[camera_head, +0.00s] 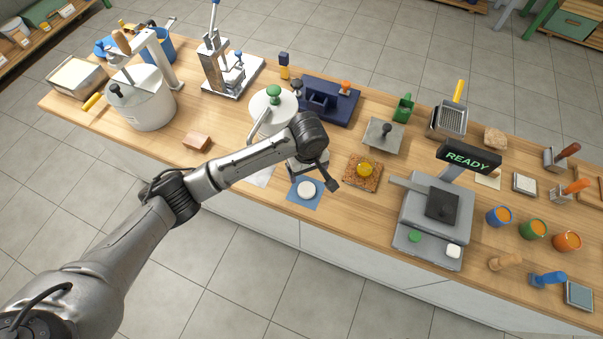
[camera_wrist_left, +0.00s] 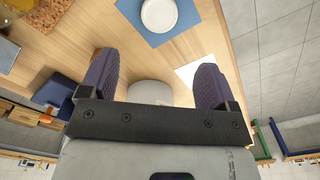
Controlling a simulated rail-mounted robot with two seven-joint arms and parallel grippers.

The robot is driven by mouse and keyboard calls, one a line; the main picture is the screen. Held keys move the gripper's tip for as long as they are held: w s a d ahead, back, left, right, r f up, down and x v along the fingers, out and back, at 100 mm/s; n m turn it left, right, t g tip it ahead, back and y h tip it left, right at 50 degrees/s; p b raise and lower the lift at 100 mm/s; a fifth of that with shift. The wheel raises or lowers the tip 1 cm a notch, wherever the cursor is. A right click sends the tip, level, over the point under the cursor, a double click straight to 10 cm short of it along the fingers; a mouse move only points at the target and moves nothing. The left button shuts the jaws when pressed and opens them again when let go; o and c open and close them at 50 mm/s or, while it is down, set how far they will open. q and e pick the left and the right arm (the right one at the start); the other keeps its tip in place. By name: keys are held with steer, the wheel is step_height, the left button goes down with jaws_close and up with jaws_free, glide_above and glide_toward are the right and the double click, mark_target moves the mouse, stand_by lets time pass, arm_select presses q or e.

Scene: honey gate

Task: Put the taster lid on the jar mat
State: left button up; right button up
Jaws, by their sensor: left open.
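A small white round piece (camera_head: 306,188) that looks like a lid lies flat on a blue square mat (camera_head: 293,197) near the counter's front edge. The wrist view shows the same white round piece (camera_wrist_left: 158,14) and blue mat (camera_wrist_left: 183,30) at its top edge, beyond my fingers. My left gripper (camera_head: 318,178) is above the counter, just behind the blue mat, apart from it. Its two dark fingers (camera_wrist_left: 155,82) are spread with nothing held. A pale rounded thing (camera_wrist_left: 150,92) shows below between them; I cannot tell what it is. My right gripper is out of view.
A brown speckled slab (camera_head: 352,183) with a yellow rounded thing (camera_head: 365,170) sits right of the mat. A white drum (camera_head: 271,120) with a green knob stands behind my gripper. A grey scale-like machine (camera_head: 411,226) with a READY display is farther right. White paper (camera_head: 262,177) lies left.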

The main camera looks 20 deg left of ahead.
arm_select(q)
steer(key=shift+r, duration=0.3)
steer(key=s+d+f+m+t+h, duration=0.1)
steer(key=s+d+f+m, duration=0.2)
steer(key=s, duration=0.5)
steer(key=s+d+f+m+t+h, duration=0.1)
steer(key=s+f+m+h, duration=0.1)
steer(key=s+f+m, duration=0.35)
steer(key=s+a+r+m+y, duration=0.1)
steer(key=s+a, duration=0.4)
steer(key=s, duration=0.3)
steer(key=s+a+r+m+t+y, duration=0.1)
steer(key=s+a+m, duration=0.1)
steer(key=s+a, duration=0.3)
steer(key=s, duration=0.4)
steer(key=shift+a+r+t+y, duration=0.25)
steer(key=shift+r+t+y, duration=0.05)
steer(key=shift+r+y, duration=0.1)
